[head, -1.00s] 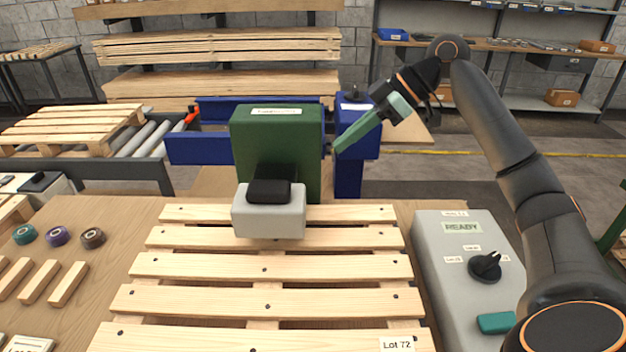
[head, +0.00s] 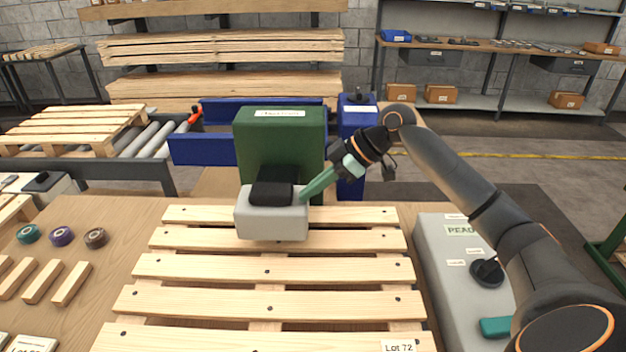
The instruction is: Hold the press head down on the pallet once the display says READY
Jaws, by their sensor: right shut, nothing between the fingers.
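The press head is a pale grey block (head: 272,221) with a black top, in front of the green press housing (head: 281,140). It is over the far end of the slatted wooden pallet (head: 266,268); I cannot tell whether it touches the slats. My right gripper (head: 303,198) is shut and empty, its green fingers pointing down-left with the tips at the right side of the press head. Whether they touch is unclear. My left gripper is out of view.
The control box (head: 437,285) right of the pallet carries a black knob (head: 487,272) and a green button (head: 495,327). A blue post (head: 356,130) stands behind my gripper. Colored rolls (head: 62,236) and wooden blocks (head: 42,282) lie at left.

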